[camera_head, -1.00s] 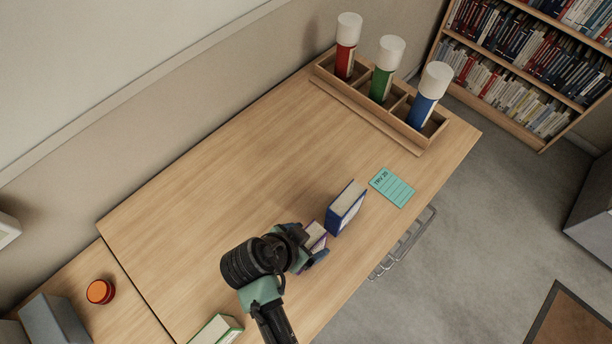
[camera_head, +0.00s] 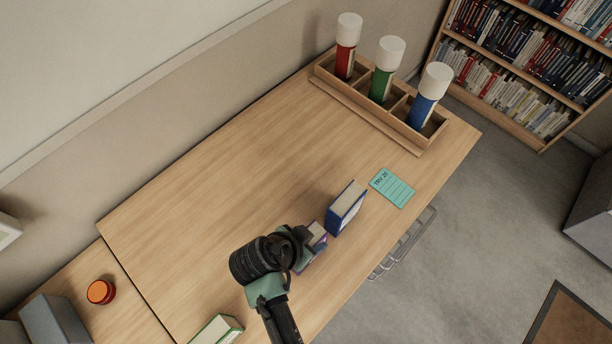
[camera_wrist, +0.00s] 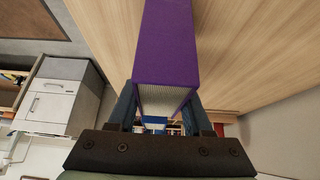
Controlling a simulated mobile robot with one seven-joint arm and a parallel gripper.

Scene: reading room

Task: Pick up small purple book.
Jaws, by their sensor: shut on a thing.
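The small purple book (camera_wrist: 165,45) fills the upper middle of the wrist view, its purple cover and pale page edges between my two fingers. In the head view the purple book (camera_head: 317,236) stands on the wooden table, partly hidden behind my gripper (camera_head: 308,247). My gripper, also in the wrist view (camera_wrist: 163,110), is shut on the book. I cannot tell whether the book touches the table.
A blue book (camera_head: 346,208) stands close beside the purple one. A teal card (camera_head: 392,188) lies beyond it. A wooden rack (camera_head: 375,108) with red, green and blue tubes stands at the back. A green-covered book (camera_head: 218,330) is near the front; the table's middle is clear.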

